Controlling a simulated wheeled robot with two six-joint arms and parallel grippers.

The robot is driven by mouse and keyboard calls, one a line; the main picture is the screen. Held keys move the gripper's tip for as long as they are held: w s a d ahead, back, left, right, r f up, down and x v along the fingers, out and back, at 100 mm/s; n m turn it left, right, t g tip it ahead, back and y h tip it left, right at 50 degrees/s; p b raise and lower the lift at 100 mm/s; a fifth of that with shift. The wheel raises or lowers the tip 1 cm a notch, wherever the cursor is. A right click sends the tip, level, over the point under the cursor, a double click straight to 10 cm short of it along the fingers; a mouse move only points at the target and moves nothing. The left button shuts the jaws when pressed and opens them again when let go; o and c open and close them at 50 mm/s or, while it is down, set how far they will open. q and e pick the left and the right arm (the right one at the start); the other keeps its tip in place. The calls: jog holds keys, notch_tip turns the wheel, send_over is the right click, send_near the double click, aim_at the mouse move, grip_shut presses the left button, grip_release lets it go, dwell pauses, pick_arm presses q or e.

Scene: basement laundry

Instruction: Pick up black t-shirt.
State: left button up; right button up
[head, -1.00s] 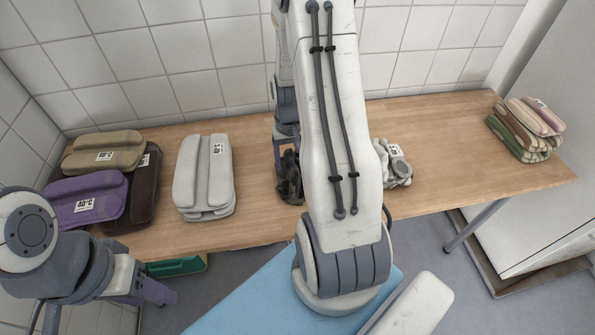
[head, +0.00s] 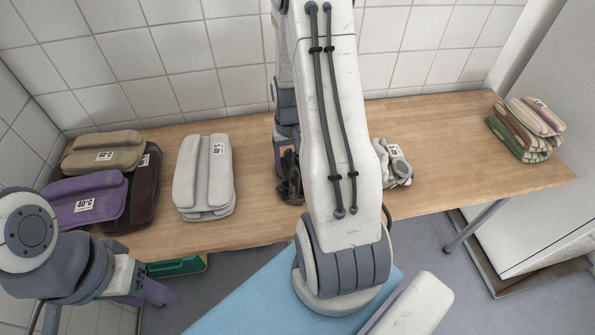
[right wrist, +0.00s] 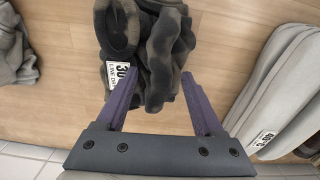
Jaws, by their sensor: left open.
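The black t-shirt (head: 291,180) is a crumpled dark, mottled cloth on the wooden table, partly hidden behind my right arm in the head view. In the right wrist view the black t-shirt (right wrist: 150,40) shows a white care label. My right gripper (right wrist: 157,78) is open, with its two purple fingers apart on either side of the cloth's near part. I cannot tell whether the fingers touch it. My left gripper (head: 155,293) is open and empty at the lower left, in front of the table and away from the t-shirt.
The table (head: 430,150) also holds a light grey folded stack (head: 205,175), a crumpled grey cloth (head: 398,165), purple (head: 85,203), beige (head: 105,152) and brown (head: 146,190) folded clothes, and a striped stack (head: 530,125). Bare wood lies right of the crumpled grey cloth.

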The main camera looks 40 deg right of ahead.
grip_shut()
jog(key=shift+r, duration=0.1)
